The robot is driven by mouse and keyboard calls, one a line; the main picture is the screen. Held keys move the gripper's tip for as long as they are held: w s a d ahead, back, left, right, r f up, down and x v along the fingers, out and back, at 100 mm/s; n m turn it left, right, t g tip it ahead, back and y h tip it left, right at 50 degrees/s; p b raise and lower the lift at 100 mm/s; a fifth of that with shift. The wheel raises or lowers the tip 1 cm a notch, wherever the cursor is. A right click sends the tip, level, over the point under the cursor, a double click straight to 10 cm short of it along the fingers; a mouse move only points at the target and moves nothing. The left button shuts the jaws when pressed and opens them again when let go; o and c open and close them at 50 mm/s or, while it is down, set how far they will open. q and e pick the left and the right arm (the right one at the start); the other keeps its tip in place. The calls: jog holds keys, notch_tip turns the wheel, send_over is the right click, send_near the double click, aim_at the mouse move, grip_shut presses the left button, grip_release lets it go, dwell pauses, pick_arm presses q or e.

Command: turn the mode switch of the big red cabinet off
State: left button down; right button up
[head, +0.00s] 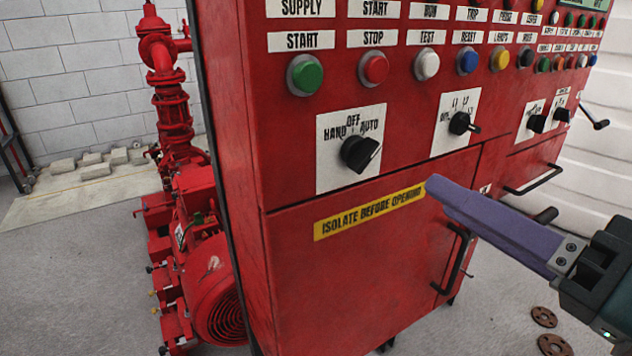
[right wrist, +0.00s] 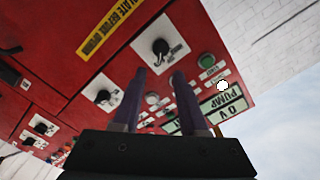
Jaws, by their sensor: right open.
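The big red cabinet (head: 350,235) fills the middle of the head view. Its mode switch (head: 360,153) is a black knob on a white plate marked HAND, OFF and AUTO; its ridge points up and right, toward AUTO. My right gripper (head: 432,188) has purple fingers and is open and empty, right of and below the switch, apart from it. In the head view its fingers overlap. In the right wrist view, which is upside down, the switch (right wrist: 160,47) shows just beyond the gap between the two parted fingertips (right wrist: 159,75). My left gripper is not in view.
A second black selector (head: 461,123) sits right of the switch. Push buttons, including green (head: 305,74) and red (head: 373,69), are above. A yellow label (head: 370,211) and door handle (head: 453,258) are below. A red pump (head: 205,270) stands left.

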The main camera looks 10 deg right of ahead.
aim_at(373, 155)
jog(key=x, duration=1)
grip_shut()
dwell(0.5)
